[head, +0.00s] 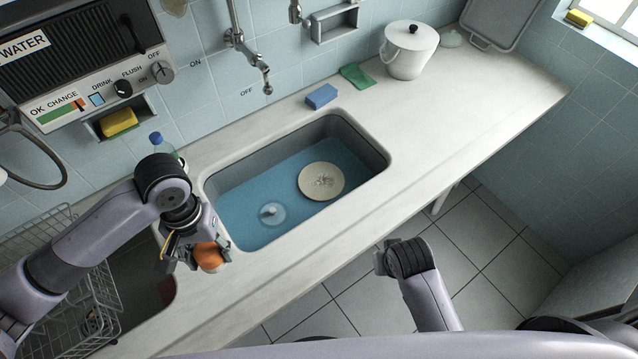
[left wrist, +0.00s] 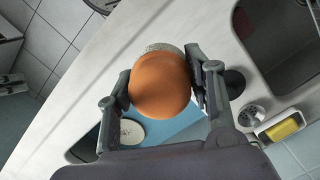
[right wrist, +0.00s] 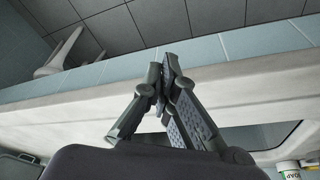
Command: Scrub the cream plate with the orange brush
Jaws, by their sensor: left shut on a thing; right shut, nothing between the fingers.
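The cream plate (head: 309,184) lies on the blue floor of the sink (head: 250,186), with a greyish-white patch at its middle. Part of it also shows in the left wrist view (left wrist: 130,132). My left gripper (head: 203,252) is shut on the orange brush (head: 211,258) above the counter at the sink's near left corner, apart from the plate. In the left wrist view the round orange brush (left wrist: 160,88) sits between both fingers, with a pale grey part behind it. My right gripper (right wrist: 168,68) is shut and empty near the counter's front edge.
A clear round item (head: 271,214) lies in the sink left of the plate. A blue sponge (head: 321,96), green cloth (head: 357,76) and white lidded pot (head: 409,52) stand behind. A faucet (head: 250,60) hangs from the wall; a wire rack (head: 75,300) is at left. The right counter is clear.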

